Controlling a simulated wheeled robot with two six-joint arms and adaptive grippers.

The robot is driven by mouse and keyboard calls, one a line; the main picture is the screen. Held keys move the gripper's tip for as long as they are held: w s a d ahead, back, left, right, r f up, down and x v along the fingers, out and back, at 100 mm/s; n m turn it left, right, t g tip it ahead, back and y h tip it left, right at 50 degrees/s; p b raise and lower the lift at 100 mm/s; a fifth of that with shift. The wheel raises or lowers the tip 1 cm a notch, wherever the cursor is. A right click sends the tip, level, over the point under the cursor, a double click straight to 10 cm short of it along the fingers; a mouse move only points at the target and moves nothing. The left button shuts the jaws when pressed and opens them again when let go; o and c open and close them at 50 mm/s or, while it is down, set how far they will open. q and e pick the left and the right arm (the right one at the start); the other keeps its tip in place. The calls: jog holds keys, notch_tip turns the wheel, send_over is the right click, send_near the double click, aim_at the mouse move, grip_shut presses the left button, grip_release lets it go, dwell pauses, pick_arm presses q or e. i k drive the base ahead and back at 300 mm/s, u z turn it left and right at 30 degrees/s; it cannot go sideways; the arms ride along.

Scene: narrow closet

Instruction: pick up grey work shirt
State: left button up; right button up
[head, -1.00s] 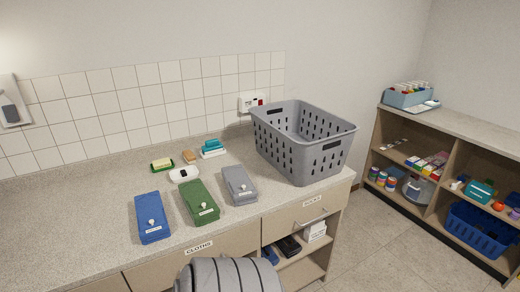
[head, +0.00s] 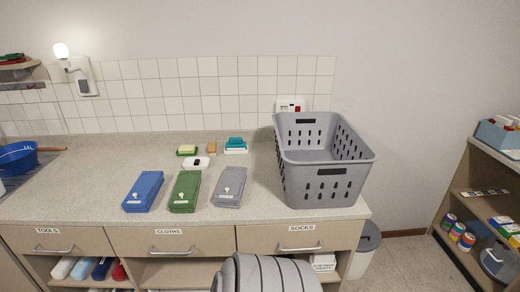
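The grey work shirt (head: 229,187) lies folded flat on the countertop, with a small light tag or button near its top. It is the rightmost of three folded pieces, just left of the grey laundry basket (head: 325,185). The green folded piece (head: 185,191) is beside it, and the blue folded piece (head: 143,192) is farther left. Neither of my grippers shows in the head view. Nothing touches the grey shirt from above.
Soap and sponge items (head: 236,146) and a white dish (head: 196,163) stand behind the folded pieces. Drawers labelled Tools, Cloths and Socks (head: 299,239) run below the counter (head: 90,185). A grey bin (head: 366,246) stands right. A blue bowl (head: 17,157) is far left.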

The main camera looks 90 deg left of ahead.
aim_at(231, 173)
jog(key=u, duration=0.5)
jog(key=i, duration=0.9)
jog(key=u, duration=0.7)
